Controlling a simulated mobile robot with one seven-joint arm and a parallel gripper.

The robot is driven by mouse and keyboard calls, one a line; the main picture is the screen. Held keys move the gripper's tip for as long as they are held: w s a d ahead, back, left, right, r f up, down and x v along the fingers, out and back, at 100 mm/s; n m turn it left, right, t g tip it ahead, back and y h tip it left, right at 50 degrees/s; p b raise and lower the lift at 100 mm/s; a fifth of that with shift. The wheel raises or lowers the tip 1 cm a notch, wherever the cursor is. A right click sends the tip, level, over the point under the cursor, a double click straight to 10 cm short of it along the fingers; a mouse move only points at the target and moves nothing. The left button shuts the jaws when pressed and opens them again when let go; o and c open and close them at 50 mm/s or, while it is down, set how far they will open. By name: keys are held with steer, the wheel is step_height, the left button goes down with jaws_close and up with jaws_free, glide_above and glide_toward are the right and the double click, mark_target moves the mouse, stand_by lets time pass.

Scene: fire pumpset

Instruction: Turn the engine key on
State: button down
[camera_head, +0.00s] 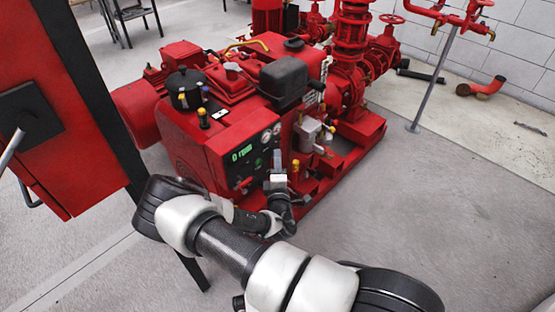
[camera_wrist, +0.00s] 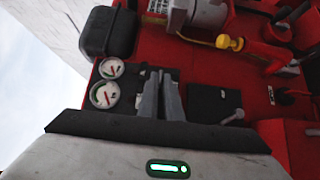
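The red engine (camera_head: 215,140) of the pumpset carries a dark control panel (camera_head: 256,158) on its near face, with a green-lit display and two round gauges. My gripper (camera_head: 277,172) is right at the panel's right side in the head view. In the wrist view, the two grey fingers of my gripper (camera_wrist: 160,80) lie close together over the dark panel, beside the white gauges (camera_wrist: 105,94). I cannot make out the engine key; the fingers cover that part of the panel. Whether anything is between the fingertips is not clear.
A red cabinet (camera_head: 75,130) on dark posts stands close on the left. Red pipes and valves (camera_head: 352,45) rise behind the engine. A yellow-capped fitting (camera_wrist: 230,43) and a black box (camera_wrist: 107,33) are near the fingers. The floor (camera_head: 450,190) on the right is clear.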

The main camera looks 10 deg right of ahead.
steer(key=shift+r+p, duration=0.15)
steer(key=shift+p, duration=0.2)
steer(key=shift+r+m+g+p, duration=0.25)
steer(key=shift+m+g+p, duration=0.15)
steer(key=shift+p, duration=0.3)
steer(key=p, duration=0.1)
steer(key=m+g+p, duration=0.1)
steer(key=p, duration=0.1)
steer(key=shift+d+r+g+y, duration=0.1)
steer(key=shift+r+g+y, duration=0.2)
steer(key=shift+w+d+r+m+g+y+p, duration=0.1)
steer(key=shift+m+g+y+p, duration=0.6)
steer(key=shift+p, duration=0.7)
steer(key=shift+w+d+m+g+y+p, duration=0.1)
steer(key=shift+m+g+y+p, duration=0.3)
steer(key=shift+m+g+p, duration=0.8)
steer(key=shift+a, duration=0.1)
steer(key=c, duration=1.9)
jaws_free()
steer(key=shift+c, duration=0.2)
steer(key=shift+s+p, duration=0.15)
steer(key=shift+p, duration=0.15)
